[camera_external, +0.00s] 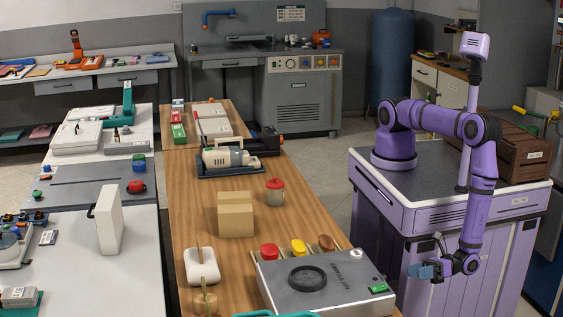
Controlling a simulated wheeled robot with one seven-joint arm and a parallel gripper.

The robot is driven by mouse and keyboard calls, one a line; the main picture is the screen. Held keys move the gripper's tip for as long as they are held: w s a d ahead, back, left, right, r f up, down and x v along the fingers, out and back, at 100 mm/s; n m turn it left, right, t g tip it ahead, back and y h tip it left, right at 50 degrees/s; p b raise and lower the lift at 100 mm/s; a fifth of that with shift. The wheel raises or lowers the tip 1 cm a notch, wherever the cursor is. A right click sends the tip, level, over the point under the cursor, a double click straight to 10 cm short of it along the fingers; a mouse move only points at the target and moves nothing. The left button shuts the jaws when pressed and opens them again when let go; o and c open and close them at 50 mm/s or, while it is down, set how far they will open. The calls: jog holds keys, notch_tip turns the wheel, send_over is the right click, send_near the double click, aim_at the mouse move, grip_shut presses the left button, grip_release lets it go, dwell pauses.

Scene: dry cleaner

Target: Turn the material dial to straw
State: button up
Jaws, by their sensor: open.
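A grey box-shaped hat steamer (327,282) stands on the near right end of the wooden table, with lettering on its sloped top. A dark ring (307,277) sits on its top. A small white round knob (357,253) is at its back right corner; it may be the material dial, but its markings are too small to read. My gripper (423,271) is open, to the right of the steamer, pointing left and touching nothing that I can see.
Red (269,251), yellow (298,247) and brown (326,243) rounded pieces line the steamer's back edge. A cardboard box (236,214), a red-lidded canister (275,191) and a white rounded object (201,266) stand on the wooden table (190,205). The middle right tabletop is clear.

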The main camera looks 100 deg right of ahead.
jog(key=w+n, duration=0.5)
jog(key=w, duration=0.6)
dwell(0.6)
